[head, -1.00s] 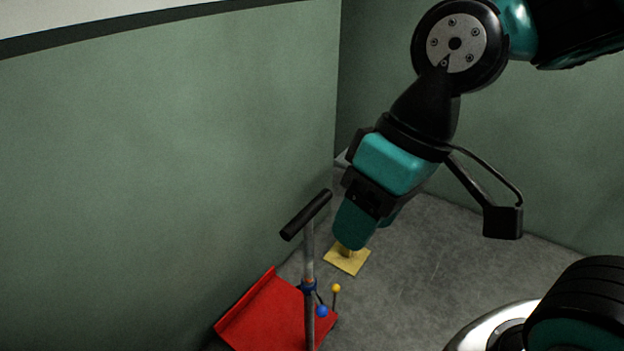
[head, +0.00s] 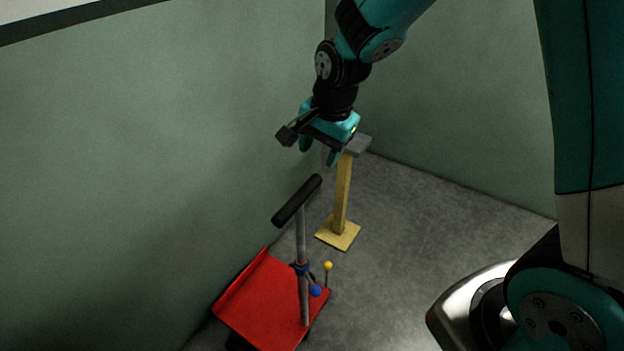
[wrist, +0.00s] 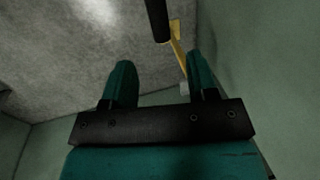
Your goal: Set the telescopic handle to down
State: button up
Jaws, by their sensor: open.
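The telescopic handle (head: 297,201) has a black crossbar grip on a grey metal pole that rises from a red cart platform (head: 262,307). The crossbar stands well above the platform. My gripper (head: 319,153) is open and empty, fingers pointing down, above and beyond the crossbar and apart from it in the head view. In the wrist view, the black crossbar (wrist: 157,18) shows at the top, beyond the open fingers (wrist: 160,80).
A yellow post (head: 342,195) with a square base and a grey top stands behind the cart, close to my gripper in the picture. A yellow ball on a thin rod (head: 328,266) stands at the platform's edge. A green wall is at the left.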

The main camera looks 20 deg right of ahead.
aim_at(313, 181)
jog(key=f, duration=0.3)
jog(key=w+f, duration=0.1)
jog(key=f, duration=0.2)
jog(key=a+f, duration=0.1)
jog(key=f, duration=0.2)
jog(key=shift+w+f, duration=0.15)
jog(key=shift+w, duration=0.05)
